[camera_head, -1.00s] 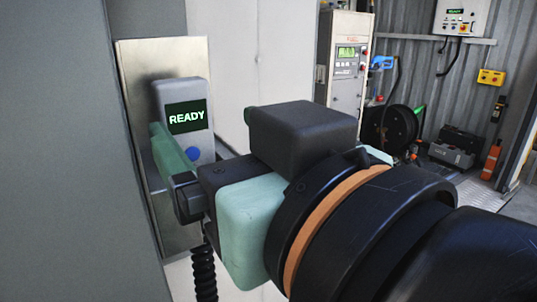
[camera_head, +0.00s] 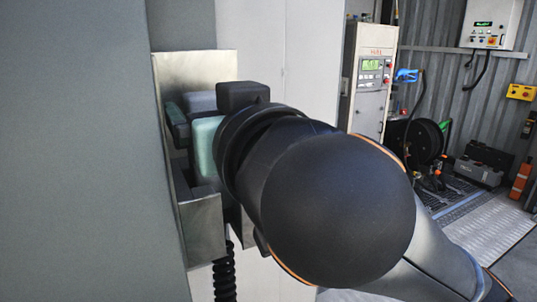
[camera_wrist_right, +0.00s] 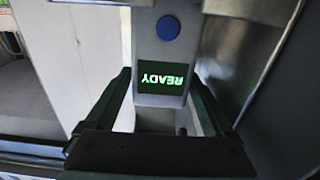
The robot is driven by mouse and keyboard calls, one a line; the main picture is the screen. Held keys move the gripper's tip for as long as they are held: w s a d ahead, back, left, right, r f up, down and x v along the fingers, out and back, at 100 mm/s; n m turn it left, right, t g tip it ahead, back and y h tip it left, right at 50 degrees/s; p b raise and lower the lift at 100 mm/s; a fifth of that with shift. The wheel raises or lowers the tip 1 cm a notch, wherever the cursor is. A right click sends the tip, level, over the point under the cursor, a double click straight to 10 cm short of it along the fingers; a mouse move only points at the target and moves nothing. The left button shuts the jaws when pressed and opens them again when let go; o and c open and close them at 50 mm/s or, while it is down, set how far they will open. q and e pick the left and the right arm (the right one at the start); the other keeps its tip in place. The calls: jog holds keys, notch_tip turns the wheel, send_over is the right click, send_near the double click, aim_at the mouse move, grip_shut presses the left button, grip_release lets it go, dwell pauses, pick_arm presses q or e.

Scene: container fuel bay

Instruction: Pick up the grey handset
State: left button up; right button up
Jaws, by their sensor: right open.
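The grey handset (camera_wrist_right: 160,25) shows upside down in the right wrist view, with a lit green "READY" screen and a blue button. In the head view only a grey part of it (camera_head: 200,101) shows behind my gripper; the screen is hidden. It sits at a metal holder (camera_head: 204,226) with a steel backplate. My right gripper (camera_wrist_right: 158,78) is open, with one finger on each side of the handset's screen end. I see gaps beside the handset and cannot tell whether either finger touches it. My left gripper is not in view.
A black coiled cord (camera_head: 225,275) hangs below the holder. A grey wall (camera_head: 75,150) stands close on the left. A white cabinet with a display (camera_head: 371,75), a hose reel (camera_head: 424,142) and a toolbox (camera_head: 480,164) stand farther back on the right.

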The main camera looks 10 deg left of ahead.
jog(key=shift+c, duration=0.4)
grip_shut()
dwell(0.4)
